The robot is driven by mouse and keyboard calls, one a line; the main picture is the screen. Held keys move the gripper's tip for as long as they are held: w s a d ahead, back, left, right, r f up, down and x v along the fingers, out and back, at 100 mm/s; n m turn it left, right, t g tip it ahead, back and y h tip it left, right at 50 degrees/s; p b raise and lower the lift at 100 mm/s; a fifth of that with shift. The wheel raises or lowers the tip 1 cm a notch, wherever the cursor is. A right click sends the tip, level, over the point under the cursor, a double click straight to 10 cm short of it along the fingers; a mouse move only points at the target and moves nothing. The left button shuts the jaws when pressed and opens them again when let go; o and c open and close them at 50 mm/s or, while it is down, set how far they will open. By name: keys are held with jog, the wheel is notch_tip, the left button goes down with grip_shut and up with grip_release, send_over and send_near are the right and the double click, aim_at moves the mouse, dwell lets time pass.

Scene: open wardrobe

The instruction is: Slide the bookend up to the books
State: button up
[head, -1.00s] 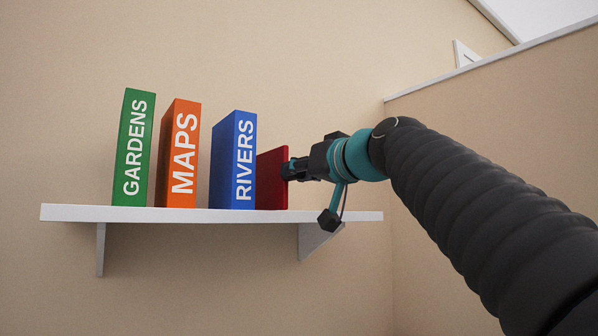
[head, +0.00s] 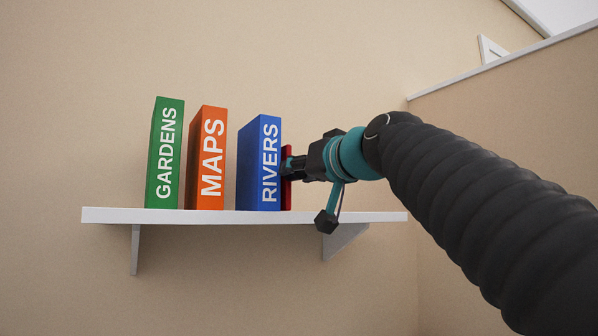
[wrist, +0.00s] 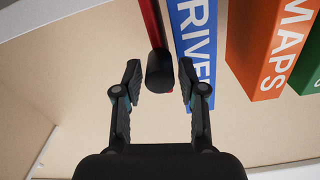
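The red bookend (head: 287,195) stands upright on the white shelf (head: 300,217), just right of the blue RIVERS book (head: 259,165). In the wrist view the bookend (wrist: 151,22) is a thin red strip with a black knob (wrist: 160,72), close beside the RIVERS book (wrist: 192,45). I cannot tell whether they touch. The orange MAPS book (head: 207,160) and green GARDENS book (head: 165,155) stand further left, with gaps between the books. My gripper (head: 287,168) is at the bookend. In the wrist view my gripper (wrist: 159,82) is open, its fingers on either side of the knob with gaps.
The shelf is bare to the right of the bookend and at its left end. A beige wall is behind the shelf, and a side panel (head: 500,110) rises at the right. Two brackets (head: 345,241) hold the shelf from below.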

dwell(0.3)
jog(key=v, duration=1.2)
dwell(0.3)
